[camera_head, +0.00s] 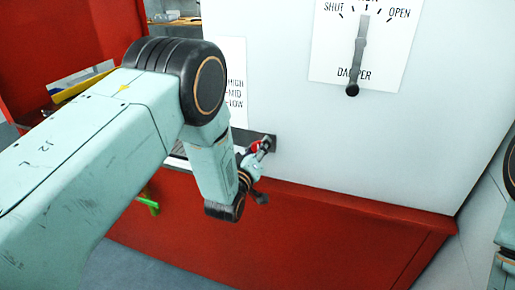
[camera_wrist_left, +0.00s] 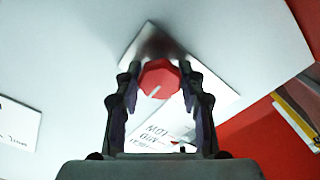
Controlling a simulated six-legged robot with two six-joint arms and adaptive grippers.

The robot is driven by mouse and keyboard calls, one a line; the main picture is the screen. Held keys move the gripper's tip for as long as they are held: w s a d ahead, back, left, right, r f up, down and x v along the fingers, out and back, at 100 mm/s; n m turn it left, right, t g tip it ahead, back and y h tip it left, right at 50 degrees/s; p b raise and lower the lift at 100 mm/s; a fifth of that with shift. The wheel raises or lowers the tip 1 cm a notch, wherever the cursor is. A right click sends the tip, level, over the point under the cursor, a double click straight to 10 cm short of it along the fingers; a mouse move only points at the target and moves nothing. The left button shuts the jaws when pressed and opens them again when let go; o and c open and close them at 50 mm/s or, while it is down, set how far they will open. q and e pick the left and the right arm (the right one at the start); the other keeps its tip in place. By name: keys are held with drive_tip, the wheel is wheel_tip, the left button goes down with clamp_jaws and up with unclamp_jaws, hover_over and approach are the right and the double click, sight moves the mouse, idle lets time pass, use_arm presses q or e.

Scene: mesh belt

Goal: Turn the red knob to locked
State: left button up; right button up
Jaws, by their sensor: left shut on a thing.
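The red knob (camera_wrist_left: 160,78) sits between the two fingers of my left gripper (camera_wrist_left: 160,88) in the left wrist view, with a pale pointer line on its face. It is mounted on a grey metal plate (camera_wrist_left: 150,45) on the white panel. In the head view the knob (camera_head: 257,146) shows as a small red patch at the left gripper (camera_head: 262,150), low on the panel. The left gripper is shut on the knob. The knob's position labels are not readable. My right gripper is out of view; only part of my right arm shows at the right edge.
A damper lever (camera_head: 358,60) hangs down on its white label plate, right of the left arm. A HIGH, MID, LOW label (camera_head: 232,85) is above the knob. A red ledge (camera_head: 330,215) runs below the panel. A green handle (camera_head: 148,203) shows beneath the left arm.

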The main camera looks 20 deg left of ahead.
use_arm(q)
drive_tip(key=shift+d, duration=0.2)
drive_tip(key=shift+c, duration=1.3)
drive_tip(key=shift+a+f, duration=0.1)
drive_tip(key=shift+a, duration=0.1)
drive_tip(key=shift+c, duration=0.4)
